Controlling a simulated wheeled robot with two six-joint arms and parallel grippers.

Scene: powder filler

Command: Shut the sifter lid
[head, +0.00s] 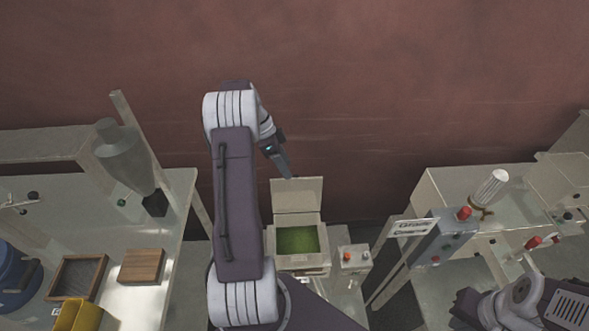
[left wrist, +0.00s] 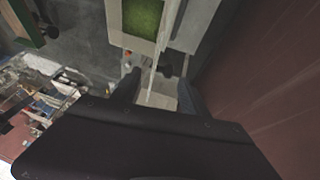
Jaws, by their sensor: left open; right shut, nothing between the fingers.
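The sifter (head: 324,262) is a pale box with green powder (head: 297,240) in its open top. Its lid (head: 298,196) stands up at the back edge, open. In the left wrist view the green powder (left wrist: 143,17) shows at the top, and the lid appears as a thin pale panel seen nearly edge-on. My left gripper (head: 284,164) is just above and behind the lid's top edge in the head view. Its two fingers (left wrist: 157,94) are apart with nothing held. My right gripper (head: 466,306) is at the lower right, shut and empty, away from the sifter.
A control box (head: 353,257) with buttons stands right of the sifter. A bench at left holds a wooden block (head: 142,267), a dark tray (head: 78,277) and a funnel-shaped hopper (head: 124,160). A machine with a red knob (head: 464,213) stands at right. A reddish wall (head: 400,70) is behind.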

